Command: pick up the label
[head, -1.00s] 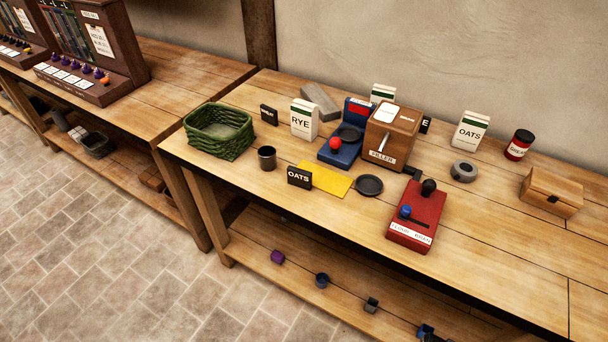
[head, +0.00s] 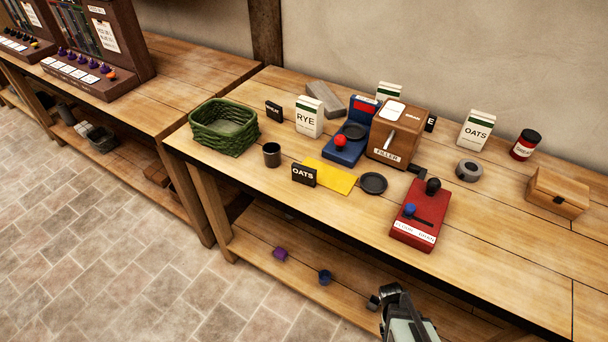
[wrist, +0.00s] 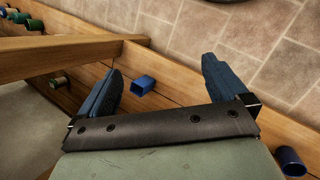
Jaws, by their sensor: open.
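Several label-like things show in the head view, and I cannot tell which one is meant. A black card reading OATS (head: 303,175) stands at the front of the yellow sheet (head: 338,178). A smaller black card (head: 273,111) stands beside the green basket. Another dark card (head: 431,123) is partly hidden behind the filler box. My gripper (wrist: 162,70) is open and empty in the wrist view, its blue fingers wide apart. A blue square tube (wrist: 144,85) lies beyond, between them in the picture. My arm shows at the bottom of the head view, away from the cards.
The bench holds a green basket (head: 224,128), a dark cup (head: 272,155), a RYE box (head: 309,118), a wooden filler box (head: 396,135), a red device (head: 420,215) and a wooden chest (head: 557,192). The lower shelf (head: 300,275) carries small pieces. The bench's front right is clear.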

